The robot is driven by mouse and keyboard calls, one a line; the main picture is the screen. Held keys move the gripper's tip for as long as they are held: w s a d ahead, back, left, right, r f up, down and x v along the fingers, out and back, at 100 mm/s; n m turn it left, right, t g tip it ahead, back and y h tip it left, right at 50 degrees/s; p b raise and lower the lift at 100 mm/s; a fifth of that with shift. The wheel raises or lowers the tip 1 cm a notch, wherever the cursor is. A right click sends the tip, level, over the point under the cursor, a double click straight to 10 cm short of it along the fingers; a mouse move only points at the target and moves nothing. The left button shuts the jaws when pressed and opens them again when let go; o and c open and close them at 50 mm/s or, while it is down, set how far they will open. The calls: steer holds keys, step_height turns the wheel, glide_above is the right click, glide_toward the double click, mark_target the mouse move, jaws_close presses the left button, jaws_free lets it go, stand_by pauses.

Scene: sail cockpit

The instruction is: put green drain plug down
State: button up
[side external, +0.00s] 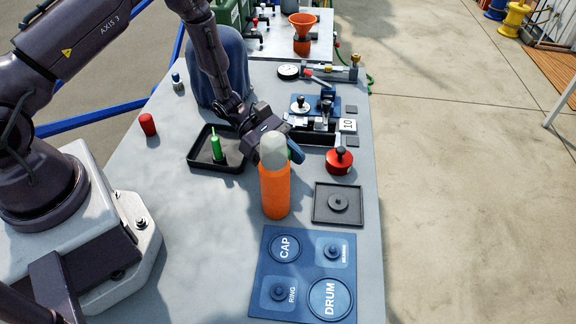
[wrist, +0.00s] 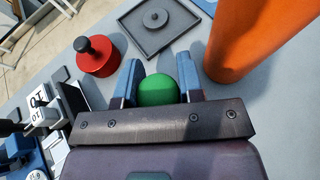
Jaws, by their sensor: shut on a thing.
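My gripper (side external: 294,153) is shut, its blue fingers on either side of a round green thing, which I take to be the green drain plug (wrist: 158,91). In the wrist view only its rounded green end shows between the fingers. In the side view the orange bottle with a pale cap (side external: 274,190) stands in front of the gripper and hides the held plug. I cannot tell whether the plug touches the table. Another green thing, slim and upright, (side external: 216,147) stands in the black tray (side external: 233,166) to the left.
A red round piece with a black knob (side external: 339,161) stands right of the gripper. A square grey tray with a round part (side external: 322,214) lies nearer. The blue board marked CAP, RING and DRUM (side external: 304,262) lies in front. A clamp fixture (side external: 318,108) stands behind.

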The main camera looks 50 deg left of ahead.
steer(key=shift+f, duration=1)
steer(key=shift+f, duration=0.1)
steer(key=o, duration=0.9)
